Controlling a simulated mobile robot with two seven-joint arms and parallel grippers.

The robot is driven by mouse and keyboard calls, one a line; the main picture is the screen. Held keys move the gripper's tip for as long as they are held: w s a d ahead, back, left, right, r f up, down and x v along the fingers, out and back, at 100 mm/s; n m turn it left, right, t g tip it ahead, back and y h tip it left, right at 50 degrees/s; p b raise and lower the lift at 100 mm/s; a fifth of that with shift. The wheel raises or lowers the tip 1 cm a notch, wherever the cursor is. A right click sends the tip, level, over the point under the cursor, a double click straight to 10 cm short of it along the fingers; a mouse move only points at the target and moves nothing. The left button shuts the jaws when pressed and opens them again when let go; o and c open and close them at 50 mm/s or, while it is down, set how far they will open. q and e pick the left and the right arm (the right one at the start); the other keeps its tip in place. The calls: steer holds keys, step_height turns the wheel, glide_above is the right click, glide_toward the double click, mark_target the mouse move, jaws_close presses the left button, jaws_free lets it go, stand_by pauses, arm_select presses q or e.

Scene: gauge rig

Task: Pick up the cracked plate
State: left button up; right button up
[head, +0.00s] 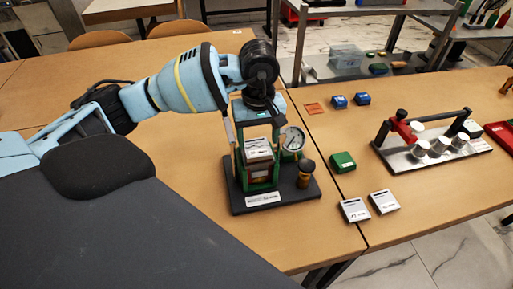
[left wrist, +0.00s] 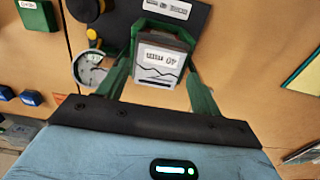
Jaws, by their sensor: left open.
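The cracked plate (head: 258,148) stands in a green holder on a black rig base (head: 236,203). In the left wrist view the plate (left wrist: 158,66) is grey-white, with a label and a dark jagged line across its face. My left gripper (head: 259,162) is above the rig, pointing down. Its green fingers are apart, one on each side of the plate, and show in the left wrist view (left wrist: 163,58). I cannot tell whether they touch it. My right gripper is not in view.
A green box (head: 342,162) and two labelled grey blocks (head: 354,210) (head: 383,202) lie to the right. A metal fixture (head: 430,150) stands farther right. The left tabletop is mostly clear.

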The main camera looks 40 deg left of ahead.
mark_target(258, 150)
arm_select(q)
steer(key=shift+f, duration=1.7)
steer(key=c, duration=0.7)
step_height(258, 150, up, 10)
